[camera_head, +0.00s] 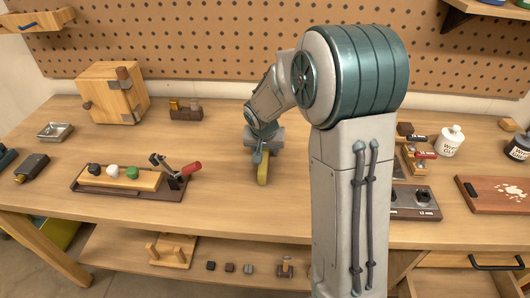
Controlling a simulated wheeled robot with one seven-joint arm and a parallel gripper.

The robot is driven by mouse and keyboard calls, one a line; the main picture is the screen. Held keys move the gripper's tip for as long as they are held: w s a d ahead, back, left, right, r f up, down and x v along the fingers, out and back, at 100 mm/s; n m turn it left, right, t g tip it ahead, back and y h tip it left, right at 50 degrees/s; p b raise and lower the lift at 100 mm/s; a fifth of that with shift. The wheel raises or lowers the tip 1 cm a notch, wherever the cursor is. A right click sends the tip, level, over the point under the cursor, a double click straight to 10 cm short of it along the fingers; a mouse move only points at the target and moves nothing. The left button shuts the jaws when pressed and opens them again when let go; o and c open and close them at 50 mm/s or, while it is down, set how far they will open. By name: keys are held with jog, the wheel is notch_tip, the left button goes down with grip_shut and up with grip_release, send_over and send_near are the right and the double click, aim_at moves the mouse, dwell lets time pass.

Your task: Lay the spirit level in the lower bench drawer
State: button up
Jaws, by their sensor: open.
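A narrow yellow object (263,174), which looks like the spirit level, lies on the workbench near the middle. My arm hides part of it. My gripper (261,153) is open, pointing down right at the yellow object's far part. I cannot tell whether the fingers touch it.
A clamp board (118,181) with coloured knobs and a red-handled clamp stands to the left. A wooden box (112,93) stands behind it. A white glue pot (451,141) and a brown board (497,194) are at the right. Small items sit on the lower shelf (120,262).

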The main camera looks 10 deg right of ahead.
grip_shut()
